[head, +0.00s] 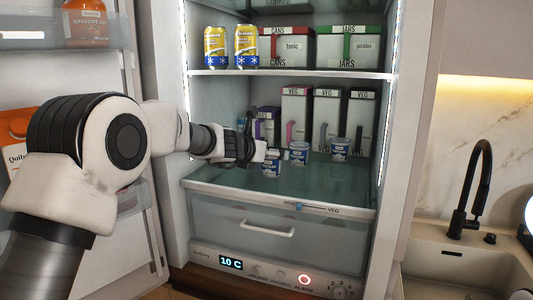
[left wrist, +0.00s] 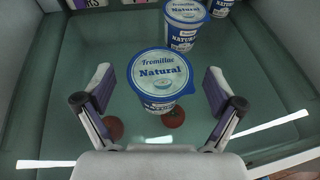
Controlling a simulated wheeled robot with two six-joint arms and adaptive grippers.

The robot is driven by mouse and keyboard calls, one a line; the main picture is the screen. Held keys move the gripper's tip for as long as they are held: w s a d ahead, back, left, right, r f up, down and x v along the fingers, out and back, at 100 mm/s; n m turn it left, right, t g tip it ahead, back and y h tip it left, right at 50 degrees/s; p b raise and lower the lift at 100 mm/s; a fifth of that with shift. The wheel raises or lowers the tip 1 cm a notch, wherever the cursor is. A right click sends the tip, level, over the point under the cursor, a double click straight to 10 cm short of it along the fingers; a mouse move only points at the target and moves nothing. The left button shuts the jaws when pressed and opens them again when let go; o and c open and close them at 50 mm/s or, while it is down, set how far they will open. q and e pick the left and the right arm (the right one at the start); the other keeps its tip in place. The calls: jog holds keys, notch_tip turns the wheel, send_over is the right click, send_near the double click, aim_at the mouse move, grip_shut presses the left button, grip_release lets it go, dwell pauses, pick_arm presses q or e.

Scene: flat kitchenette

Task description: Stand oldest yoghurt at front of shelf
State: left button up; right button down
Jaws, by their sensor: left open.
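Several blue-and-white yoghurt cups stand on the glass fridge shelf (head: 225,180) in the head view. The left cup (head: 271,164) is nearest my left gripper (head: 262,152), with the middle cup (head: 299,153) and the right cup (head: 340,149) to its right. In the left wrist view, a cup with the lid "Natural" (left wrist: 160,72) stands upright between the open fingers of my left gripper (left wrist: 160,100), with gaps on both sides. A second cup (left wrist: 186,22) stands behind it, and part of another (left wrist: 222,8) shows at the top edge. Dates are not readable. My right gripper is not in view.
Tall VEG cartons (head: 297,115) stand at the back of the shelf. Above are yellow cans (head: 216,47) and CANS and JARS boxes (head: 343,47). Below is a VEG drawer (head: 300,235). The open fridge door is on the left, a sink (head: 470,260) on the right.

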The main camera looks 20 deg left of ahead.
pick_arm(q)
jog(key=shift+r+p, duration=0.35)
jog(key=shift+r, duration=0.05)
jog(key=s+b, duration=0.2)
jog(key=shift+s+a, duration=0.4)
jog(key=b+v, duration=0.1)
jog(key=v, duration=0.8)
jog(key=shift+r, duration=0.25)
